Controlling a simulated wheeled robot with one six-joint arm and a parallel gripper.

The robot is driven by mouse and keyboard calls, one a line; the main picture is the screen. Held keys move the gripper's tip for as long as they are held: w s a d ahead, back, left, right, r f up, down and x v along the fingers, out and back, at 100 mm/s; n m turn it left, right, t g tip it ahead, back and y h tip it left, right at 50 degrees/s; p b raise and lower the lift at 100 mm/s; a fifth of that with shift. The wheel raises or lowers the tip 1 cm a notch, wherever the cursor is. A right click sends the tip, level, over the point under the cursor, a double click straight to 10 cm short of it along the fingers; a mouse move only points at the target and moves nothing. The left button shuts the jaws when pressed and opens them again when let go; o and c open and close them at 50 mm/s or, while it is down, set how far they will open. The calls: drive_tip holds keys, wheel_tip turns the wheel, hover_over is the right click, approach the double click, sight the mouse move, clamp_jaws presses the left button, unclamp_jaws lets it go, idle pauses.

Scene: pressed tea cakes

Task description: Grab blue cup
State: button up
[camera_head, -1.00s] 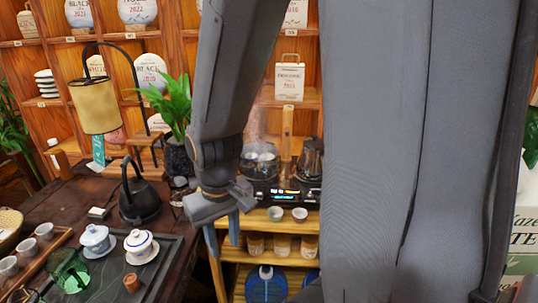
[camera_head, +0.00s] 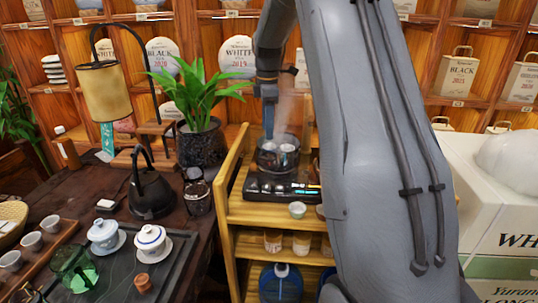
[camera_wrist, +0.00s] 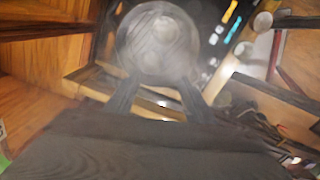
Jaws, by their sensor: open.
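No plainly blue cup stands out. A small pale blue-green cup (camera_head: 297,209) sits on the wooden stand's top, in front of the tea stove. A pale blue lidded cup (camera_head: 103,236) stands on a saucer on the dark table, beside a white lidded cup with a blue rim (camera_head: 151,240). My gripper (camera_head: 269,132) points down over the round pot on the stove, well away from the lidded cups. In the wrist view my gripper (camera_wrist: 157,98) shows two separated fingers with nothing seen between them. That view is blurred; pale round shapes at its upper right may be cups (camera_wrist: 263,21).
The steaming pot (camera_head: 278,156) on the black stove (camera_head: 283,187) lies under my gripper. A potted plant (camera_head: 198,145), a black kettle (camera_head: 151,193) and a glass jar (camera_head: 197,197) stand to the left. White boxes (camera_head: 495,195) stand at the right. My arm hides part of the stand.

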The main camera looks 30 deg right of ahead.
drive_tip(key=shift+n, duration=0.8)
drive_tip(key=shift+w+d+f+p, duration=0.25)
drive_tip(key=shift+f+p, duration=0.1)
drive_tip(key=shift+f, duration=0.85)
drive_tip(key=shift+w+d+f+p, duration=0.2)
drive_tip(key=shift+w+f+p, duration=0.15)
drive_tip(key=shift+f, duration=0.9)
drive_tip(key=shift+w+d+f+p, duration=0.25)
drive_tip(key=shift+f+p, duration=0.1)
drive_tip(key=shift+f, duration=0.85)
drive_tip(key=shift+c, duration=0.5)
drive_tip(key=c, duration=0.7)
